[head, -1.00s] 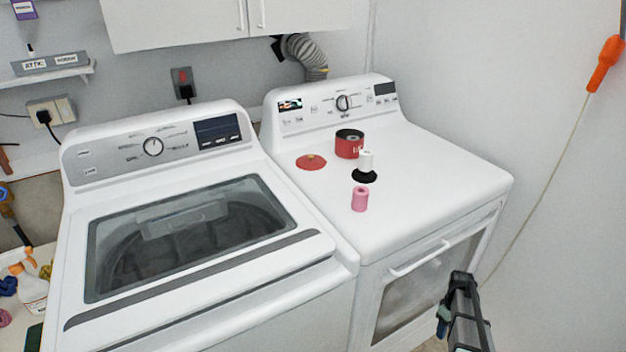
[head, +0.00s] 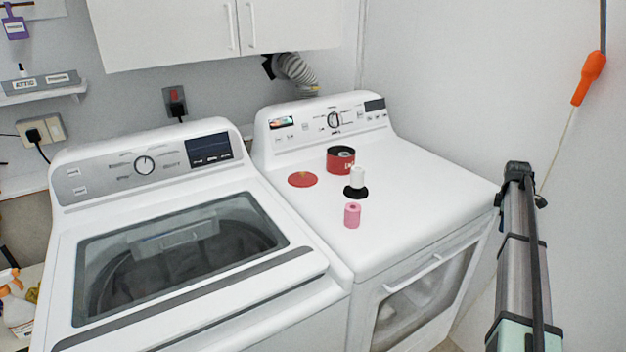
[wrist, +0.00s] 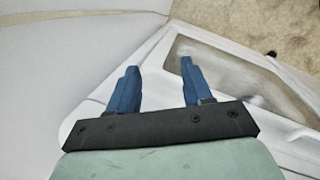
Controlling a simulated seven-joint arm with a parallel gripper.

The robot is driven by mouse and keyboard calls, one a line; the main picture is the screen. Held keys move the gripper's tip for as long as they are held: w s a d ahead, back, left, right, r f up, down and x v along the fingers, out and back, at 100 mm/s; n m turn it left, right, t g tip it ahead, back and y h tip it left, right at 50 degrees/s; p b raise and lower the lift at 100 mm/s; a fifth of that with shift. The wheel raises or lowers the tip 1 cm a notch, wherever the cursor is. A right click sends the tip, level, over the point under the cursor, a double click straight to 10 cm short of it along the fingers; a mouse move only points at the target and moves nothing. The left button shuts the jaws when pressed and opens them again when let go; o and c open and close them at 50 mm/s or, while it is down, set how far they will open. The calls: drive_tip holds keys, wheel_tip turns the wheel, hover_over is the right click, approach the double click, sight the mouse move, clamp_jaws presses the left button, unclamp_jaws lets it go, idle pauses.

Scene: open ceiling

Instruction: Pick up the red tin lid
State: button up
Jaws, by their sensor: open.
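The red tin lid (head: 302,179) lies flat on top of the white dryer, near its left edge, with a small knob at its middle. The open red tin (head: 340,159) stands just right of it, apart from it. In the wrist view my gripper (wrist: 158,72) is open, with two blue fingers spread and nothing between them. The dryer's front door shows beyond the fingers. In the head view my arm rises at the right, beside the dryer's front right corner, well away from the lid; the fingers are hardly visible there.
A white spool (head: 358,178) on a black disc (head: 355,192) and a pink roll (head: 352,215) stand in front of the tin. The washer (head: 190,325) is at the left. The dryer's right half (head: 425,185) is clear. An orange-handled cord (head: 589,78) hangs by the right wall.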

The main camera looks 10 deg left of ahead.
drive_tip(key=w+r+n, duration=0.2)
drive_tip(key=w+r, duration=0.3)
drive_tip(key=r, duration=0.6)
drive_tip(key=shift+n+y, duration=0.3)
drive_tip(key=shift+n, duration=0.4)
drive_tip(key=w+a+r, duration=0.1)
drive_tip(key=a, duration=0.5)
drive_tip(key=w+a+r, duration=0.1)
drive_tip(key=a, duration=0.6)
drive_tip(key=w+a+r, duration=0.1)
drive_tip(key=a, duration=0.6)
drive_tip(key=shift+w+a+r, duration=0.1)
drive_tip(key=shift+w+a, duration=0.05)
drive_tip(key=shift+w, duration=0.2)
drive_tip(key=s+a+r+n+y, duration=0.1)
drive_tip(key=a+r, duration=0.2)
drive_tip(key=a, duration=1)
drive_tip(key=a+r+n, duration=0.1)
drive_tip(key=a+r, duration=0.1)
drive_tip(key=a, duration=1.1)
wheel_tip(320, 180, up, 4)
drive_tip(key=n+g, duration=0.2)
drive_tip(key=n, duration=0.1)
hover_over(303, 173)
wheel_tip(303, 173, down, 13)
drive_tip(key=shift+w+a+r, duration=0.1)
drive_tip(key=shift+w+r, duration=0.05)
drive_tip(key=shift+r, duration=0.05)
clamp_jaws()
